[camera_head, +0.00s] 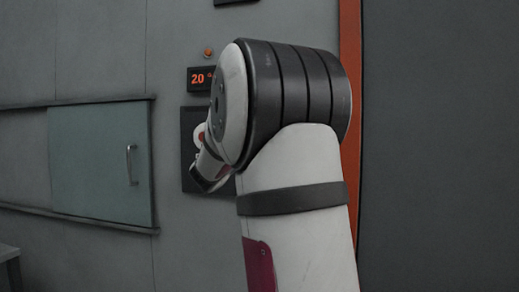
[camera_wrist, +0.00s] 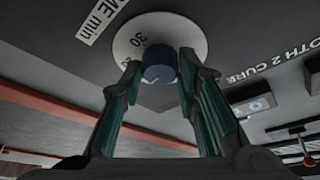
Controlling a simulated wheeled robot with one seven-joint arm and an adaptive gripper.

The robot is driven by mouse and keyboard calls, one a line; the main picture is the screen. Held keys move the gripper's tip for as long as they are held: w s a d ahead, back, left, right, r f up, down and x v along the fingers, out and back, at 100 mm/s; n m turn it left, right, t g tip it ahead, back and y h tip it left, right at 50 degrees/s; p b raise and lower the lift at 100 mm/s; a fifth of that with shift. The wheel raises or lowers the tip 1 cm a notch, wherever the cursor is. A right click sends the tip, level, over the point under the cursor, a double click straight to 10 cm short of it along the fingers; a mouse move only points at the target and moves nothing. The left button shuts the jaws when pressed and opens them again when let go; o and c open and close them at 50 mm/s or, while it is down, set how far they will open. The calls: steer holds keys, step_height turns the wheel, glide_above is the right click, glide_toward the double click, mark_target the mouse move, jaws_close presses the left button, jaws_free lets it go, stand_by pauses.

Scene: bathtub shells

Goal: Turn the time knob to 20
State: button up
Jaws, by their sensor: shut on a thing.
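The time knob (camera_wrist: 158,72) is a short blue cylinder at the centre of a white round dial (camera_wrist: 190,32). The number 30 shows on the dial, and the label "TIME min" (camera_wrist: 100,18) is beside it. My gripper (camera_wrist: 160,62) has its two green-padded fingers on either side of the knob and is shut on it. In the head view, a small display (camera_head: 198,78) reads 20 in orange digits. My arm hides the knob and most of the dark panel (camera_head: 188,150) there.
An orange-red button or lamp (camera_head: 208,53) is above the display. A grey-green sliding door (camera_head: 95,165) with a handle is on the left wall. An orange vertical strip (camera_head: 349,40) is right of my arm. In the wrist view, another label (camera_wrist: 245,72) and a blue-white square (camera_wrist: 258,105) are at right.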

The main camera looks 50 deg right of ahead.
steer(key=shift+w+r+m+g+y, duration=0.1)
steer(key=shift+m+g+y, duration=0.5)
steer(key=shift+m, duration=1.45)
steer(key=shift+r+m+g+y, duration=0.1)
steer(key=shift+m+g+y, duration=0.5)
steer(key=shift+m, duration=1.45)
steer(key=o, duration=1.2)
steer(key=shift+c, duration=0.2)
steer(key=shift+a, duration=0.1)
